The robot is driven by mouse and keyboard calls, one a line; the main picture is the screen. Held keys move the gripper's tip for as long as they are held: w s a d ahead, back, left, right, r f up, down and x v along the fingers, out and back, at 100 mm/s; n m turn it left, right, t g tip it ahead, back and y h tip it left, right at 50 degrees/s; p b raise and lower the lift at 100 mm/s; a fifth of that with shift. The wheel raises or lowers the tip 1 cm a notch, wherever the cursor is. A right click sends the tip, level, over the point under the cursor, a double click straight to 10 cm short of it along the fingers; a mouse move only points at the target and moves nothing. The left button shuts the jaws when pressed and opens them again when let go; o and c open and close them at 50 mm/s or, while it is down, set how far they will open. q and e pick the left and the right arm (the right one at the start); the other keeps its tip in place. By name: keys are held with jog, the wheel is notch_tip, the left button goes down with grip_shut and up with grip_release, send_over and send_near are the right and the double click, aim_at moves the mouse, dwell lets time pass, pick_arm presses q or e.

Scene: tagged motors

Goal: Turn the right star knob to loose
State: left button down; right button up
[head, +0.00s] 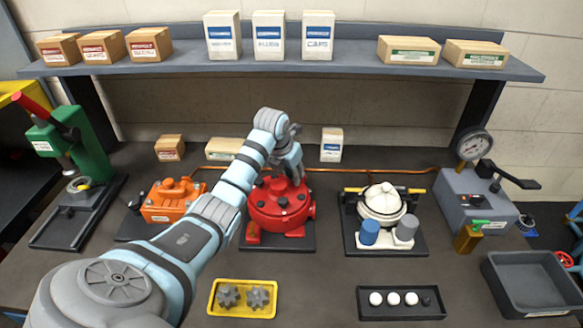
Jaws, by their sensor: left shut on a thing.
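A round red motor housing (270,215) with several dark knobs or bolts on top stands on a dark base plate near the middle of the bench. My left gripper (293,173) comes down from above onto the back right part of its top. The gripper is shut on the right star knob, which is mostly hidden behind the fingers. A dark knob (260,182) shows to the left of the gripper. The knob's exact turn cannot be seen. My right gripper is not in view.
An orange motor (172,200) stands left, partly near my arm. A white motor (382,201) and a grey gauge unit (474,205) stand right. A yellow tray (242,312) with gears and a dark tray (402,313) lie in front. A shelf (340,66) with boxes hangs behind.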

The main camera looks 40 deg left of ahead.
pick_arm(q)
jog(key=shift+n+p, duration=0.3)
jog(key=shift+n, duration=0.4)
jog(key=shift+y, duration=0.3)
jog(key=c, duration=1.4)
grip_release()
jog(key=shift+o, duration=0.2)
